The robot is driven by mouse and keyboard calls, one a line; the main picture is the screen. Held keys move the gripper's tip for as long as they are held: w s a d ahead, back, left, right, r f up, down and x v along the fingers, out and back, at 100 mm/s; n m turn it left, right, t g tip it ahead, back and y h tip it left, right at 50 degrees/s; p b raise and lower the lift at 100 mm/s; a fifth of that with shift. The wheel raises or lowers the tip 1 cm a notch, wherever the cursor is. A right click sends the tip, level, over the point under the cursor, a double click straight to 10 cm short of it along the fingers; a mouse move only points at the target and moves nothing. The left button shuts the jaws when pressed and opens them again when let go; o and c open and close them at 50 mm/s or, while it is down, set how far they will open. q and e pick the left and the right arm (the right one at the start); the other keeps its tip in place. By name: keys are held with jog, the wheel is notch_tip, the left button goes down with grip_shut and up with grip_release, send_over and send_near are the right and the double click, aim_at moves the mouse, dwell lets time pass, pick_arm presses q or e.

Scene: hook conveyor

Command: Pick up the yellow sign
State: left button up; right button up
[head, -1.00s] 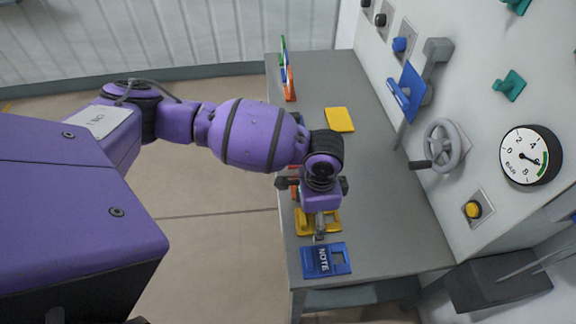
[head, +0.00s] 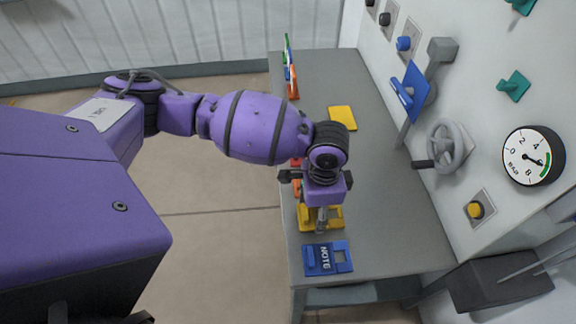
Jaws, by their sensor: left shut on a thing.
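The yellow sign (head: 335,224) is near the front end of the grey table, next to a blue sign marked NOTE (head: 324,259). My left gripper (head: 322,227) points down over the yellow sign and is shut on it. The gripper and wrist hide part of the sign. I cannot tell whether the sign touches the table or is just above it. My right gripper is not in view.
The grey table (head: 385,235) stands against a panel with a handwheel (head: 449,147), a gauge (head: 533,156) and a blue sign (head: 411,91) on a grey lever. A flat yellow plate (head: 343,118) lies farther back. Upright coloured signs (head: 291,75) stand at the back left. The table's right side is clear.

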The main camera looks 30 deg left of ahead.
pick_arm(q)
jog(key=s+r, duration=0.1)
jog(key=r, duration=0.1)
jog(key=s+r, duration=0.1)
jog(key=r, duration=0.2)
jog(key=s+r+p, duration=0.1)
jog(key=s+r, duration=0.1)
jog(key=shift+s+a+r, duration=0.1)
jog(key=shift+a+r, duration=0.05)
jog(key=shift+a, duration=0.1)
jog(key=s+a+r, duration=0.1)
jog(key=s+r, duration=0.3)
jog(key=s, duration=0.5)
jog(key=shift+s+p, duration=0.3)
jog(key=shift+p, duration=0.15)
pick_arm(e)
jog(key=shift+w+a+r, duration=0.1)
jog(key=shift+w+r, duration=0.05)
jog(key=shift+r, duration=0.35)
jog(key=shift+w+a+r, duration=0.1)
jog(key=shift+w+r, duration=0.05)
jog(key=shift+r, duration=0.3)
pick_arm(q)
jog(key=shift+a, duration=0.1)
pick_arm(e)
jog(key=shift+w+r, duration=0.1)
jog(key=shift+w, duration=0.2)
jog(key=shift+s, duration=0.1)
